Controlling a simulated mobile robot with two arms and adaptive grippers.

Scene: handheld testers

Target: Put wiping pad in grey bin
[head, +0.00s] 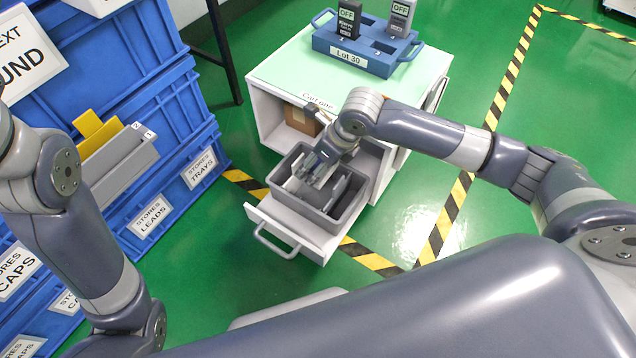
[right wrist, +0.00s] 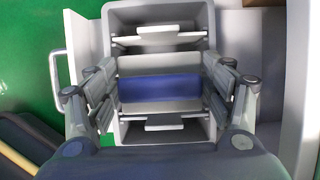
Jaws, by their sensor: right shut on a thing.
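The grey bin (head: 353,212) sits in the pulled-out drawer of the white cart; its rim also shows in the right wrist view (right wrist: 158,14). My right gripper (head: 316,176) points down into the bin. In the right wrist view its fingers (right wrist: 160,90) are shut on a blue and pale grey block (right wrist: 160,89), which appears to be the wiping pad. This block is within the bin's outline; whether it touches the bottom is unclear. My left gripper is out of view.
The cart top (head: 290,72) carries a blue Lot 30 rack (head: 350,62) with two testers reading OFF. The drawer handle (head: 272,243) sticks out at the front. Blue crates (head: 165,130) and a grey holder with a yellow piece (head: 97,133) stand left. Green floor is clear at right.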

